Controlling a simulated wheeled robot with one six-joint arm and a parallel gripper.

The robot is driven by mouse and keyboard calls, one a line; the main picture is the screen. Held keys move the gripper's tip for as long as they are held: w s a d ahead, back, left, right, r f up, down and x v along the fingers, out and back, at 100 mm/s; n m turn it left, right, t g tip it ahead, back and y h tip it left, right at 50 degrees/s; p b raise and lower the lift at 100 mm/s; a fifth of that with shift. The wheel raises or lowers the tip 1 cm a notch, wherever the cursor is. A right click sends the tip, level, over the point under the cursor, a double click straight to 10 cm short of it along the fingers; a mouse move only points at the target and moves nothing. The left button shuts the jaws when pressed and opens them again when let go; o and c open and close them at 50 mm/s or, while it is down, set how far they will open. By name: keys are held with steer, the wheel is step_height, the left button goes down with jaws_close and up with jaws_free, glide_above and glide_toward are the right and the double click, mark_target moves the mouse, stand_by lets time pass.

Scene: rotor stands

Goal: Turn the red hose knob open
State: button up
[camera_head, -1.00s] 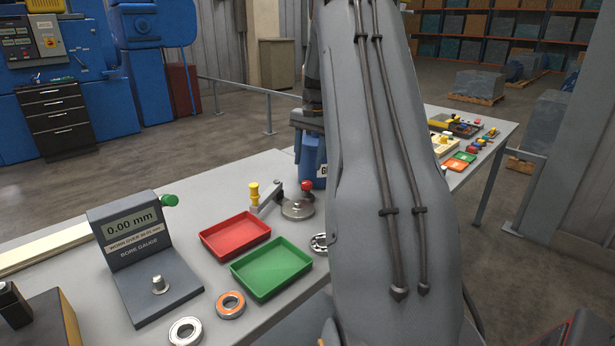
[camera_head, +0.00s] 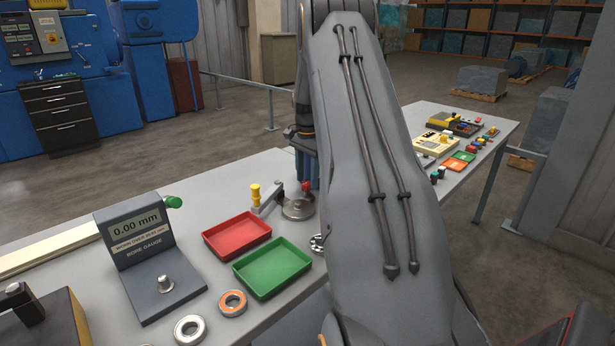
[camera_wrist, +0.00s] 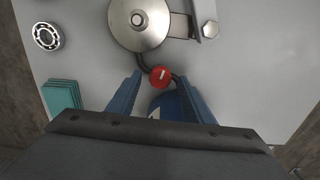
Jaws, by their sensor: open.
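The red hose knob (camera_wrist: 160,76) is small and round with a pale mark on top. It sits by a dark curved hose beside a round metal disc (camera_wrist: 139,20). In the wrist view my gripper (camera_wrist: 158,79) is open, with one blue finger on each side of the knob. Gaps show between fingers and knob; I cannot tell their height over it. A blue body (camera_wrist: 168,104) lies partly hidden between the fingers. In the head view the red knob (camera_head: 307,187) shows above the disc (camera_head: 298,208), and my arm hides much of that area.
A red tray (camera_head: 237,235) and a green tray (camera_head: 272,267) lie left of my arm. A bore gauge (camera_head: 150,255) and bearing rings (camera_head: 233,303) are further left. In the wrist view, a bearing (camera_wrist: 46,36) and teal pads (camera_wrist: 61,96) lie left.

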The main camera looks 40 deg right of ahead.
mark_target(307, 183)
steer(key=shift+f, duration=0.35)
steer(key=c, duration=1.1)
steer(key=shift+o, duration=0.2)
steer(key=shift+n, duration=1.5)
steer(key=o, duration=1.1)
steer(key=shift+c, duration=0.2)
steer(key=shift+r+b, duration=1.4)
steer(key=shift+r, duration=2.55)
